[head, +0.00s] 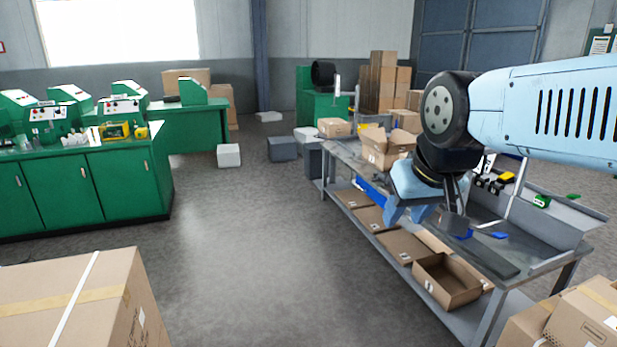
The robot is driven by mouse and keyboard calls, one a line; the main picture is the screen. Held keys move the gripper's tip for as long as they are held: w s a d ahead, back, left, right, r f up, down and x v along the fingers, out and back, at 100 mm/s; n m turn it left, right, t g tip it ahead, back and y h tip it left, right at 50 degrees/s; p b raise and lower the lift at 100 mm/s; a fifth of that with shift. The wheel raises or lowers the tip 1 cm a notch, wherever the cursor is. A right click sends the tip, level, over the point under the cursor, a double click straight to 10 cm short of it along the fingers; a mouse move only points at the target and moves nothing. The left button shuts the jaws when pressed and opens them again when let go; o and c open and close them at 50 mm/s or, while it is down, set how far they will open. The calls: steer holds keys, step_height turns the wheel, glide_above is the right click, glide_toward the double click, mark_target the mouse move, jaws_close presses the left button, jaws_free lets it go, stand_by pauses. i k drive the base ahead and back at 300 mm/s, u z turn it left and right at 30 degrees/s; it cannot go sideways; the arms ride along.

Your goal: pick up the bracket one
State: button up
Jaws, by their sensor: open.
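My gripper (407,213) hangs from my light-blue arm over the left part of the grey workbench (524,276). Its blue fingers are apart and no object shows between them. Small blue pieces lie on the bench to its right, one flat blue piece (499,235) in clear view and another blue piece (462,234) partly covered. I cannot tell which thing, if any, is the bracket. My arm and gripper hide part of the bench top.
An open cardboard box (386,150) stands on the bench's far end. An open brown carton (447,281) and other cartons fill the lower shelf. A large carton (60,300) is at front left. Green cabinets (85,187) stand left. The floor between is clear.

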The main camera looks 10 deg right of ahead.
mark_target(480, 183)
steer(key=u, duration=0.1)
steer(key=i, duration=1.55)
steer(key=z, duration=1.75)
steer(key=i, duration=0.45)
steer(key=u, duration=0.15)
steer(key=k, duration=0.4)
steer(key=z, duration=0.25)
